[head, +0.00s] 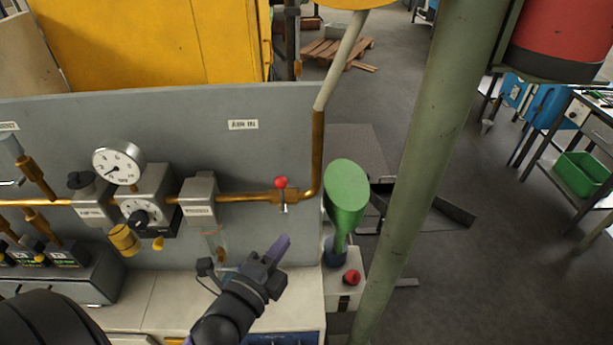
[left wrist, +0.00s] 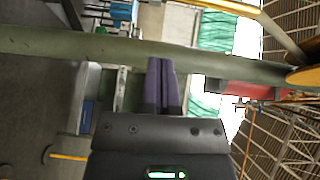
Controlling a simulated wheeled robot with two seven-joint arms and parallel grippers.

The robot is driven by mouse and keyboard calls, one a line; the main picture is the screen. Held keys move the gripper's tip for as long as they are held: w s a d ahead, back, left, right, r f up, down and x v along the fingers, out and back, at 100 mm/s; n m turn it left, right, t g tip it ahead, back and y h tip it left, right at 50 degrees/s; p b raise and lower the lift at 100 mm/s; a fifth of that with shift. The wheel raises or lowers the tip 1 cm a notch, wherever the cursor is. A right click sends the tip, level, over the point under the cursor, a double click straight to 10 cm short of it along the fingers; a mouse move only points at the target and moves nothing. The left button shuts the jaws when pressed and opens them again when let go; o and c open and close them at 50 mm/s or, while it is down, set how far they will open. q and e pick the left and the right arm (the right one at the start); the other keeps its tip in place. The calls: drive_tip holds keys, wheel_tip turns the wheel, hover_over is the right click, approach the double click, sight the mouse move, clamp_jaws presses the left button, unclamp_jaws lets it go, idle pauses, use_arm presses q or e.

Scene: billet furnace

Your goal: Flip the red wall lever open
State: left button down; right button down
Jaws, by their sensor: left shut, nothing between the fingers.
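The red wall lever (head: 281,183) shows in the head view as a small red ball knob at a valve on the copper pipe, in front of the grey panel. A short pale stem shows just below it. My left gripper (head: 279,247) is below the knob and apart from it, with its purple fingers pointing up and slightly right. In the left wrist view the gripper (left wrist: 160,82) has its two fingers side by side, shut and empty. The lever cannot be made out in the left wrist view. My right gripper is not in view.
A round gauge (head: 119,162) and regulator blocks sit on the pipe to the left. A green paddle-shaped object (head: 346,190) and a red button (head: 352,277) stand right of the gripper. A thick green post (head: 425,150) rises farther right.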

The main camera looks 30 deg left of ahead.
sight(282, 197)
use_arm(q)
drive_tip(key=shift+r, duration=0.7)
drive_tip(key=shift+w, duration=0.1)
drive_tip(key=w+a, duration=0.1)
drive_tip(key=w, duration=0.1)
drive_tip(key=w+a+p, duration=0.1)
drive_tip(key=w, duration=0.2)
drive_tip(key=w+a+p, duration=0.1)
drive_tip(key=w+a, duration=0.1)
drive_tip(key=w, duration=0.1)
drive_tip(key=shift+w, duration=0.25)
drive_tip(key=shift+f, duration=0.1)
